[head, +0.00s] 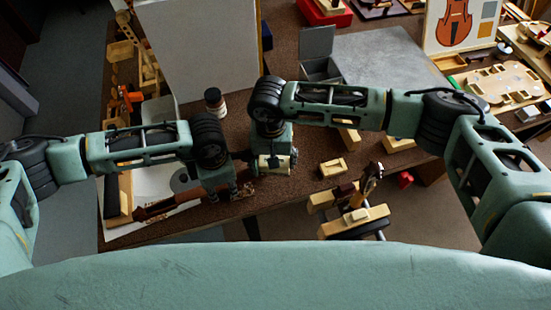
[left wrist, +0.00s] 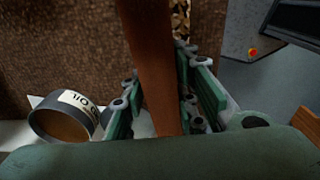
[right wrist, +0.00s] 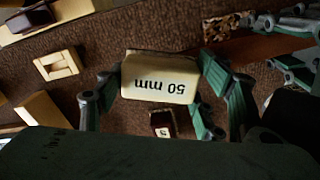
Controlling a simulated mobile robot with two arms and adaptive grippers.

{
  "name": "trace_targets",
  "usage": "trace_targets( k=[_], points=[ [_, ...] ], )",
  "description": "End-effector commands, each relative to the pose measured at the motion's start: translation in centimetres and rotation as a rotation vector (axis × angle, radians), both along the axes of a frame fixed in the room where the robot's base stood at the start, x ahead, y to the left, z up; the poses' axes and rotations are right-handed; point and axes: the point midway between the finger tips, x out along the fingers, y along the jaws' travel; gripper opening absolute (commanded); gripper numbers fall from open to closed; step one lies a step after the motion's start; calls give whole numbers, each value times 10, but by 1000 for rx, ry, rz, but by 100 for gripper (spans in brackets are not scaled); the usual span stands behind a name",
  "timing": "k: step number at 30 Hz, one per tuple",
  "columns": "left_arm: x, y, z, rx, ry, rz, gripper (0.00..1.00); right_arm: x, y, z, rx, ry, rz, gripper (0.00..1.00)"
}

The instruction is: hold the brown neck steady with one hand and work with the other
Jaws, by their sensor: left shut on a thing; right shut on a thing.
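The brown neck (head: 172,206) lies low over the front left of the bench. My left gripper (head: 222,192) is shut around it. In the left wrist view the neck (left wrist: 150,60) runs between the two fingers (left wrist: 158,112). My right gripper (head: 273,170) is just right of the left one and is shut on a cream block. In the right wrist view this block (right wrist: 160,78), marked "50 mm", sits between the fingers (right wrist: 160,85). A brown part of the neck (right wrist: 255,48) shows beside it, apart from the block. The block hides what lies under it.
A small wooden block (head: 333,167) lies to the right. A wooden vise (head: 355,220) is at the front edge.

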Motion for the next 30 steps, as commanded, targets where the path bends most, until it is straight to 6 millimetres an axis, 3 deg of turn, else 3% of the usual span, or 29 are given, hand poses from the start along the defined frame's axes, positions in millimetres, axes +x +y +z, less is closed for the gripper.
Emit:
trace_targets(
  k=[1, 4, 11, 21, 30],
  points=[
    [3, -32, 9, -65, -22, -38, 0, -31, 60, 9, 93, 21, 76, 35],
    [3, -32, 9, -65, -23, -39, 0, -33, 65, 8, 93, 21, 75, 35],
    [3, -32, 9, -65, -23, -41, 0, -32, 62, 10, 92, 21, 73, 35],
    [3, -32, 9, -65, -22, -38, 0, -22, 36, 10, 92, 20, 72, 35],
    [3, -32, 9, -65, -23, -36, 0, -17, 25, 11, 92, 18, 75, 35]
  ],
)
